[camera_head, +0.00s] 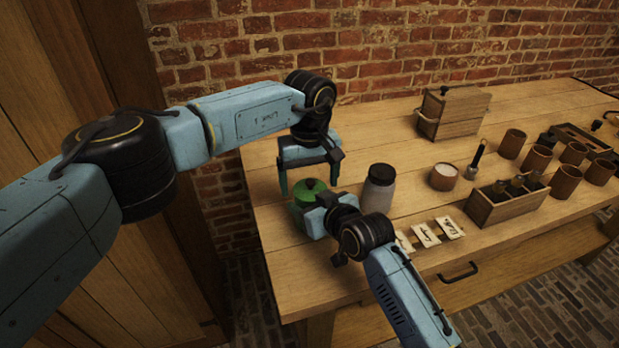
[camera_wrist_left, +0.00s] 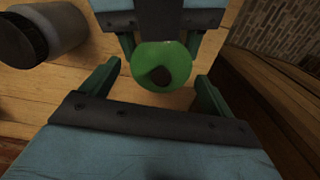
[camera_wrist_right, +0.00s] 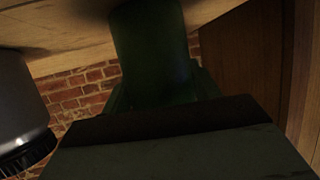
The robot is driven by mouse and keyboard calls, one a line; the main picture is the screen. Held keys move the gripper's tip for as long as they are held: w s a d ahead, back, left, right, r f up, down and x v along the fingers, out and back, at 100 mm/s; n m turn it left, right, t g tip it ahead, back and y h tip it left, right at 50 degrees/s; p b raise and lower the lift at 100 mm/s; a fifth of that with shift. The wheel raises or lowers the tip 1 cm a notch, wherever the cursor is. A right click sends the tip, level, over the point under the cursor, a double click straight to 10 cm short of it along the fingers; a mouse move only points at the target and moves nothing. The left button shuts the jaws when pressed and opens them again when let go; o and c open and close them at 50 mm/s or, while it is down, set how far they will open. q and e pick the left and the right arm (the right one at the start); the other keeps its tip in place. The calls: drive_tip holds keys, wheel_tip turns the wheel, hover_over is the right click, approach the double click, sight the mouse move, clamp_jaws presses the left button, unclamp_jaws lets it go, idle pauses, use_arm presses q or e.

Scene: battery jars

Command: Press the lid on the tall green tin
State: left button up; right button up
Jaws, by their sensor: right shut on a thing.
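The green tin (camera_head: 302,214) stands at the near left of the table. A round green lid (camera_head: 312,186) with a dark knob is on top of it; I cannot tell how far down it sits. My right gripper (camera_head: 318,214) is shut on the tin's side; the tin (camera_wrist_right: 150,45) fills the upper middle of the right wrist view. My left gripper (camera_head: 309,178) points down over the lid with its fingers apart. In the left wrist view the lid (camera_wrist_left: 160,58) shows between and beyond the open fingers, with nothing between the pads that I can see gripped.
A grey jar with a black lid (camera_head: 379,188) stands close right of the tin. Label cards (camera_head: 427,235), a white-filled cup (camera_head: 444,177), a wooden bottle crate (camera_head: 505,206), several brown cups (camera_head: 537,159) and a wooden box (camera_head: 452,112) lie further right. The back left tabletop is clear.

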use_arm(q)
wheel_tip(320, 180, up, 12)
idle(0.7)
use_arm(e)
drive_tip(key=o, duration=1.5)
drive_tip(key=shift+c, duration=0.2)
use_arm(q)
drive_tip(key=shift+r+p, duration=1.65)
use_arm(e)
drive_tip(key=v, duration=1.3)
drive_tip(key=shift+s+r, duration=0.1)
drive_tip(key=shift+r, duration=0.05)
